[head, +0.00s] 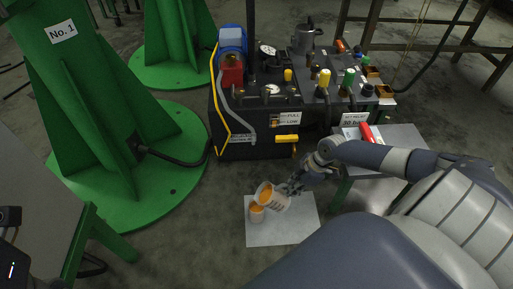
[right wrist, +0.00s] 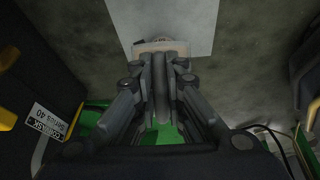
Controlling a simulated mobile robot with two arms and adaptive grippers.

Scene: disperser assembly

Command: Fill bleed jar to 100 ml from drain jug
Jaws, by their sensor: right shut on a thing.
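A white jug (head: 271,196) with orange liquid inside is tilted to the left above the white sheet. My right gripper (head: 291,187) is shut on it from the right. In the right wrist view, my gripper's fingers (right wrist: 160,75) close on the pale jug (right wrist: 158,46). A small jar (head: 257,216) with orange content stands just below and left of the jug's mouth, on the sheet. The jug's mouth is over or very close to the jar. I cannot read the jar's level or tell whether liquid is flowing.
The white sheet (head: 287,233) lies on the floor. Behind it stands a black hydraulic unit (head: 262,140) with valves, hoses and gauges. A small grey table (head: 400,140) with a red-handled item is at right. Green pedestals (head: 110,170) stand at left.

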